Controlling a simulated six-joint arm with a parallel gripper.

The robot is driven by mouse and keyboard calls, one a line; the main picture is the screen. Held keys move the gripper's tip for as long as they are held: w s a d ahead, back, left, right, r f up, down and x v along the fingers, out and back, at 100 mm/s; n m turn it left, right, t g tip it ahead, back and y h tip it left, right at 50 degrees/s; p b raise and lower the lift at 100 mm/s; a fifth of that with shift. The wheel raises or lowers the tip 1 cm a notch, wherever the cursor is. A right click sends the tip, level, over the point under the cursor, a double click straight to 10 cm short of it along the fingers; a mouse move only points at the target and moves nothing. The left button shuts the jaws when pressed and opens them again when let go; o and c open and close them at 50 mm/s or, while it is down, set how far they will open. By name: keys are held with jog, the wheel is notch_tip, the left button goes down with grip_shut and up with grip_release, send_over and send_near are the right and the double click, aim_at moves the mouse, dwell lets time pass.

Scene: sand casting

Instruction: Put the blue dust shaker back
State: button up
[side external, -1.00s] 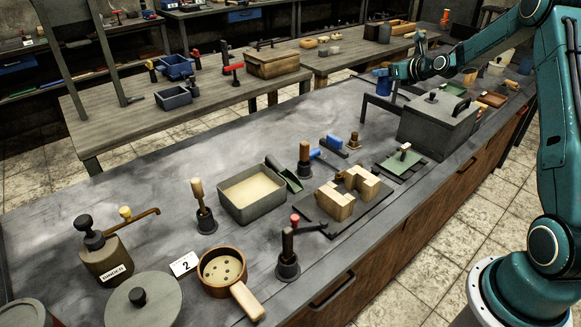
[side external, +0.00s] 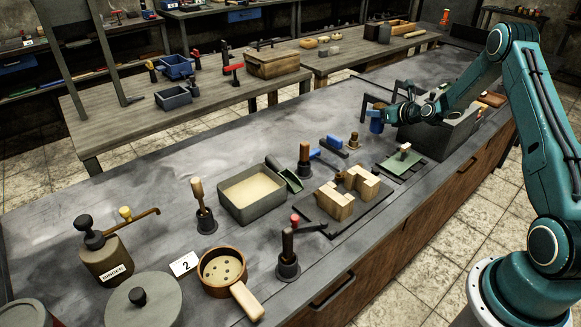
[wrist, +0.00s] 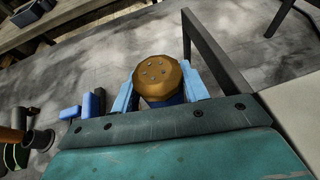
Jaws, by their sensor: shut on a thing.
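The blue dust shaker (side external: 376,126) is in my gripper (side external: 379,115), above the grey bench, just left of the large grey box. In the wrist view the shaker's round brown cap with small holes (wrist: 158,76) faces the camera. A little of its blue body shows below the cap. The light-blue fingers of my gripper (wrist: 158,92) are shut on it from both sides. The shaker looks about upright. I cannot tell whether its base touches the bench.
The grey box (side external: 438,136) stands right beside my gripper, with a dark bar frame (side external: 365,105) next to the shaker. The bench behind and left is clear.

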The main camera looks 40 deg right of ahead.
aim_at(378, 122)
jog(key=shift+f, duration=2.1)
jog(key=o, duration=0.9)
jog(key=shift+f, duration=0.15)
jog(key=shift+s, duration=0.1)
jog(key=shift+s+r, duration=0.4)
jog(key=shift+s, duration=0.1)
jog(key=v, duration=1)
jog(key=shift+s+a+r, duration=0.1)
jog(key=shift+s+a, duration=0.1)
jog(key=shift+s, duration=0.15)
